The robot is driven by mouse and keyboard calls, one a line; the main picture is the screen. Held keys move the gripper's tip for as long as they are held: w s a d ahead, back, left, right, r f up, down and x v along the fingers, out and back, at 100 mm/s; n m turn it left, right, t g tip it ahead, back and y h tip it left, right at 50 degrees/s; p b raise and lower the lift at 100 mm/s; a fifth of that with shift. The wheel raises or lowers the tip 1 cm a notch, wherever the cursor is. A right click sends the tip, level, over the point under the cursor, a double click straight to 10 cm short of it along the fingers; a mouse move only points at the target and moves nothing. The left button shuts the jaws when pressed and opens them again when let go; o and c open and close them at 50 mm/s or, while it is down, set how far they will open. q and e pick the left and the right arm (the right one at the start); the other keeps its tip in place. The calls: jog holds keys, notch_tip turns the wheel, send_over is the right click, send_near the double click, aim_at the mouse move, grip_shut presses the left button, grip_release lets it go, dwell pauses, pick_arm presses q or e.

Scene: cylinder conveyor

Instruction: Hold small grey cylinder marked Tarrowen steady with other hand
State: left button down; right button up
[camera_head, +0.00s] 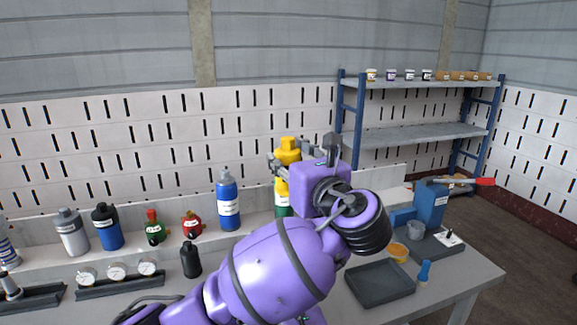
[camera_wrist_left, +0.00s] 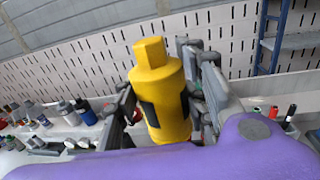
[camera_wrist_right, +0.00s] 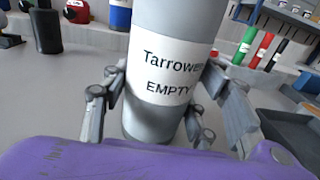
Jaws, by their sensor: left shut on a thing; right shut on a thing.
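The grey cylinder (camera_wrist_right: 165,125) carries a white label reading "Tarrowen" and "EMPTY" in the right wrist view. It stands roughly upright on the grey surface. My right gripper (camera_wrist_right: 155,100) is shut on it, one finger on each side. Its top is outside that view. My left gripper (camera_head: 290,163) is shut on a yellow capped piece, which shows in the left wrist view (camera_wrist_left: 163,85) between the fingers. I cannot tell whether the yellow piece is joined to the grey cylinder. My left arm hides the grey cylinder and right gripper in the head view.
A dark tray (camera_head: 380,286) lies at right, near a blue press (camera_head: 431,207). A shelf rack (camera_head: 410,136) stands behind.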

aim_at(288, 138)
pick_arm(q)
jog(key=shift+r, duration=0.85)
pick_arm(e)
jog(key=o, duration=1.4)
jog(key=shift+c, duration=0.2)
jog(key=v, duration=1.1)
jog(key=shift+s+d+r, duration=0.1)
jog(key=shift+s+d, duration=0.05)
jog(key=shift+s, duration=0.35)
pick_arm(q)
jog(key=shift+r+p, duration=2.55)
jog(key=shift+p, duration=0.05)
jog(key=shift+f, duration=0.1)
pick_arm(e)
notch_tip(288, 138, up, 11)
jog(key=w+t, duration=0.1)
jog(key=w, duration=0.1)
